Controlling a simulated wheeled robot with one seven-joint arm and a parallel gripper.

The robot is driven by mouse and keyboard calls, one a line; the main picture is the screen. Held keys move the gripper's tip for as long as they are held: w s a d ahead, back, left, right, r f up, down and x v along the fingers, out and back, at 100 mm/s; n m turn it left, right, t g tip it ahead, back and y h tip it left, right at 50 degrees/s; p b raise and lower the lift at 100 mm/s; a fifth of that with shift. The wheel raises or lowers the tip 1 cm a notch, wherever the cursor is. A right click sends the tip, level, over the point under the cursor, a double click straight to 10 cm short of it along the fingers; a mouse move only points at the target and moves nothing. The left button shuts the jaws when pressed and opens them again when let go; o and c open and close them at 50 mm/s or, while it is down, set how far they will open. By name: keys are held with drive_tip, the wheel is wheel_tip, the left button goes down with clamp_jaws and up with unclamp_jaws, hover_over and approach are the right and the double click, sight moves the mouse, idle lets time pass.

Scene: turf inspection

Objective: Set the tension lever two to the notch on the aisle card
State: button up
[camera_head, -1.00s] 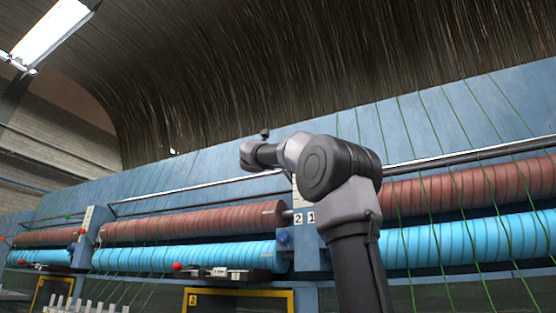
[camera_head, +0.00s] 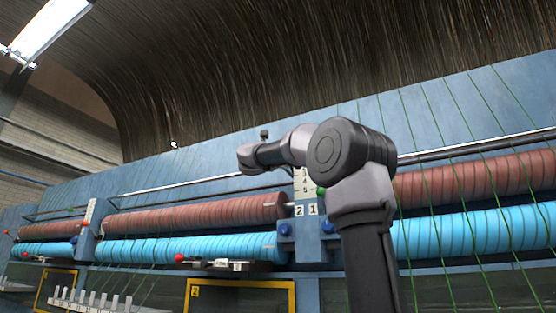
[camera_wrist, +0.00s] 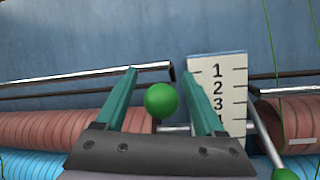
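In the wrist view my gripper (camera_wrist: 158,82) is open, with a green ball knob (camera_wrist: 160,100) between its two teal fingers and gaps on both sides. The white scale plate (camera_wrist: 232,75) with numbers from 1 downward stands just right of the fingers. A second green knob (camera_wrist: 285,174) on a rod is at the lower right. In the head view the label 2 (camera_head: 299,211) is left of the label 1 (camera_head: 313,209), below the scale plate (camera_head: 303,183); one green knob (camera_head: 321,191) shows above label 1. The fingers are hidden there. I cannot make out an aisle card.
Brown rollers (camera_head: 190,217) and blue rollers (camera_head: 180,247) run along the machine on both sides of the scale post. Two blue knobs (camera_head: 285,229) sit below the labels. A red-knobbed bar (camera_head: 210,263) projects at the lower left. Green strands cross the rollers.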

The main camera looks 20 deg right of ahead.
drive_tip(key=v, duration=1)
drive_tip(key=shift+s+a, duration=0.25)
drive_tip(key=shift+f, duration=0.15)
drive_tip(key=s+d+f+m+g+y, duration=0.1)
drive_tip(key=s+f+m+g+y, duration=0.2)
drive_tip(key=f, duration=0.7)
drive_tip(key=s+d+f+m+g+y, duration=0.1)
drive_tip(key=s+f+m+y, duration=0.2)
drive_tip(key=f+m, duration=0.5)
drive_tip(key=s+d+f+m+g+y, duration=0.1)
drive_tip(key=s+f+m+g+y, duration=0.15)
drive_tip(key=f, duration=0.95)
drive_tip(key=s+a+f+m+g+y, duration=0.1)
drive_tip(key=s+a+f+m+y, duration=0.3)
drive_tip(key=f, duration=0.5)
drive_tip(key=s+a+f+m+g+y, duration=0.1)
drive_tip(key=s+a+f+m+y, duration=0.4)
drive_tip(key=f+m, duration=0.5)
drive_tip(key=s+a+m, duration=0.1)
drive_tip(key=s+a, duration=0.1)
drive_tip(key=s, duration=0.1)
